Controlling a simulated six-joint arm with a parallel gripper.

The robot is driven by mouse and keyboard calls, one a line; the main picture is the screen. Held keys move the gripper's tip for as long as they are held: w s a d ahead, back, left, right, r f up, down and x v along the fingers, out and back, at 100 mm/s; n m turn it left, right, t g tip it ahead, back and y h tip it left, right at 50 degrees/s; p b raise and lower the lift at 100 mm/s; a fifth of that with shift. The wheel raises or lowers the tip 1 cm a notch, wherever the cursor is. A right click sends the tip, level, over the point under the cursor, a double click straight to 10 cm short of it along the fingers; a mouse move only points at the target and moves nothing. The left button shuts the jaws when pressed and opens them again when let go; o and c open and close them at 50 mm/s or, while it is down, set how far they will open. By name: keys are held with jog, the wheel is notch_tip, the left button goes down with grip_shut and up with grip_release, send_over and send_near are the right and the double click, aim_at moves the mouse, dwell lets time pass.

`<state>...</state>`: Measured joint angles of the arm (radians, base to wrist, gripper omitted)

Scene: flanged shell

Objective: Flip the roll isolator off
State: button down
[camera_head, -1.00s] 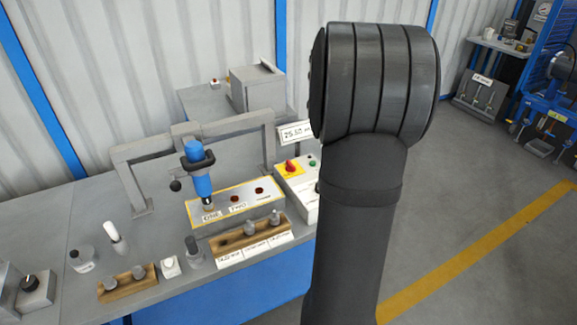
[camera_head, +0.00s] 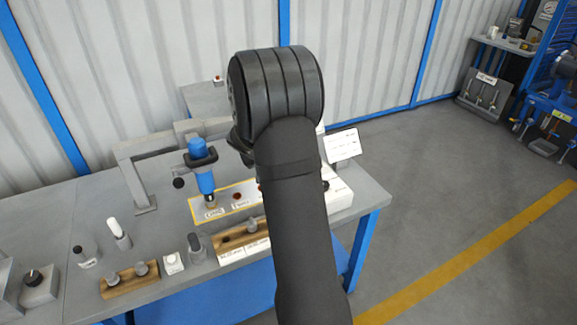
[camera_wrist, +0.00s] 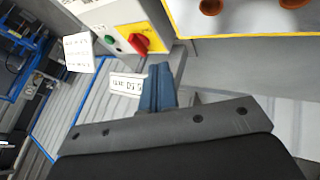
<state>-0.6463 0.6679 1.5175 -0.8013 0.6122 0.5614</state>
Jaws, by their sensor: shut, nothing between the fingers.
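The roll isolator looks to be the red rotary knob (camera_wrist: 140,43) on a yellow plate, on the face of a pale box (camera_wrist: 97,14) in the wrist view. A green button (camera_wrist: 109,39) sits beside it. My gripper (camera_wrist: 160,68) is shut and empty, with its blue fingertips pointing towards the box, just below and right of the knob in the picture. I see a small gap between them, but cannot judge the depth. In the head view my arm hides the knob and the fingers; only the right part of the box (camera_head: 340,195) shows.
A yellow-edged panel (camera_head: 192,212) with a blue upright tool (camera_head: 203,178) stands left of the box; the panel (camera_wrist: 235,28) also shows in the wrist view. A white sign (camera_head: 343,144) stands behind the box. Wooden holders (camera_head: 118,289) line the bench front.

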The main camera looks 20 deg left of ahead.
jog(key=x, duration=0.3)
jog(key=d+x, duration=0.1)
jog(key=x, duration=0.3)
jog(key=w+d+r+x, duration=0.1)
jog(key=x, duration=0.3)
jog(key=shift+w+f, duration=0.1)
jog(key=shift+w+d, duration=0.45)
jog(key=shift+w, duration=0.05)
